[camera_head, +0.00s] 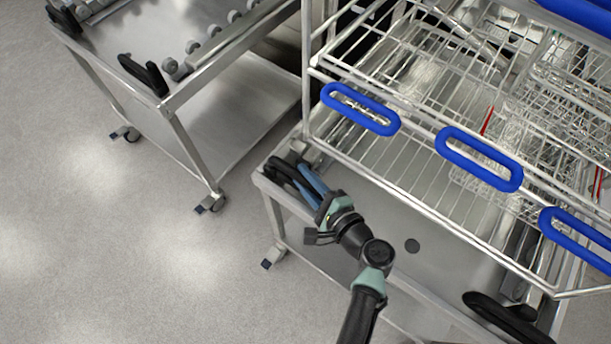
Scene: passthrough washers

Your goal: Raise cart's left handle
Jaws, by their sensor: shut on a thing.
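The cart (290,222) is a metal trolley carrying a white wire rack with blue grips. Its left handle (278,170) is a black loop at the cart's near left corner. My gripper (302,173), with blue fingers, reaches it from the lower right and is shut on it. The fingers hide part of the handle, and their exact contact is hard to see. The cart's other black handle (505,318) is at the lower right, apart from my gripper.
The wire rack (420,190) stands on the cart close behind my gripper, with blue grips (360,109) along its front. A second metal cart (235,120) with black handles (143,75) stands at the upper left. Grey floor (100,240) is clear at the lower left.

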